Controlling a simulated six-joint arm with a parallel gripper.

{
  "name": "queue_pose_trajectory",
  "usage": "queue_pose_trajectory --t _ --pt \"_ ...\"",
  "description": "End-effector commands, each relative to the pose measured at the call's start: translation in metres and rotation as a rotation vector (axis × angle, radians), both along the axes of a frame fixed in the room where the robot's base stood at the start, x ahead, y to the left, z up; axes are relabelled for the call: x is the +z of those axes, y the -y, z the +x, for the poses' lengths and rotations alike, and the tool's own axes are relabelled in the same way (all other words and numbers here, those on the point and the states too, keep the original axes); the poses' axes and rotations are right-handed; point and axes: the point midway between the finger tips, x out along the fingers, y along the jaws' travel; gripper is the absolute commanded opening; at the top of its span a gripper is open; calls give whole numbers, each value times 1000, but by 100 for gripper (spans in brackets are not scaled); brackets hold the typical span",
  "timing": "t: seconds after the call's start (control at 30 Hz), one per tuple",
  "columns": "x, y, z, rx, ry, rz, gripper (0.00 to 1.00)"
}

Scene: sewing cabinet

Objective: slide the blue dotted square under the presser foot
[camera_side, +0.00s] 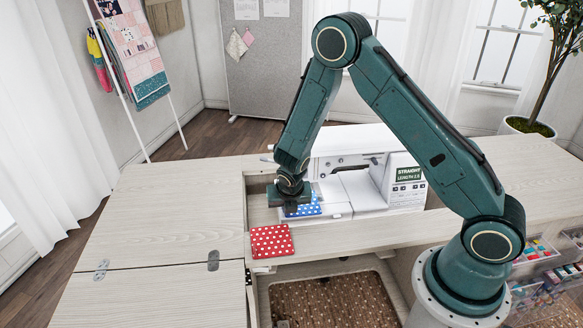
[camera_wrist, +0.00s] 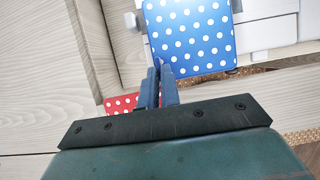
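The blue dotted square (camera_side: 309,208) lies flat at the left end of the white sewing machine (camera_side: 367,196), on or by its bed. In the wrist view the blue dotted square (camera_wrist: 190,34) is just ahead of my fingers. My gripper (camera_side: 290,207) is low over the left part of the square and hides some of it. In the wrist view the two fingers of my gripper (camera_wrist: 158,66) are together, with tips at the square's near left corner. I cannot tell if they touch it. The presser foot is not clearly visible; my arm covers that end of the machine.
A red dotted square (camera_side: 271,241) lies on the cabinet's front strip, near left of the blue one. It also shows beside my fingers in the wrist view (camera_wrist: 121,103). The wooden cabinet top (camera_side: 165,215) at left is clear.

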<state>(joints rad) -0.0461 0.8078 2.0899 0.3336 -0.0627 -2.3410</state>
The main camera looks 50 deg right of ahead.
Motion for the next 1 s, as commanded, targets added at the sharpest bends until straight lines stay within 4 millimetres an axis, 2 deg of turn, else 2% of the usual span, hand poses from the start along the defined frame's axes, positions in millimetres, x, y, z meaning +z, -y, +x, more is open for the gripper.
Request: queue_pose_trajectory --t 1.0 --pt "-10 2 2 0 0 0 0"
